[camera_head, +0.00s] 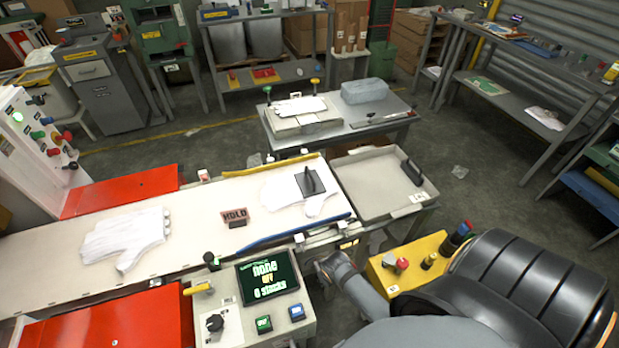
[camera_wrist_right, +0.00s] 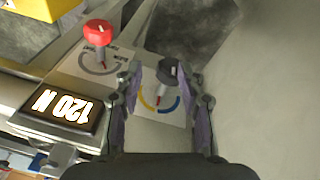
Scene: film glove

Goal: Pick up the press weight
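A dark square plate with an upright handle, which looks like the press weight (camera_head: 311,183), rests on a white glove on the pale work surface (camera_head: 190,195). My right gripper (camera_wrist_right: 165,85) is open, its two fingers apart on either side of a black knob (camera_wrist_right: 168,72) with a blue and yellow arc. Whether the fingers touch the knob is unclear. In the head view the right gripper (camera_head: 335,266) is low beside the front edge of the work surface, below and to the right of the plate. My left gripper is not in view.
A grey tray (camera_head: 365,195) with a dark handled thing (camera_head: 411,172) stands to the right. A HOLD sign (camera_head: 234,215) and another white glove (camera_head: 125,238) lie to the left. A red knob (camera_wrist_right: 98,32) and a 120 N display (camera_wrist_right: 68,103) are near the right gripper.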

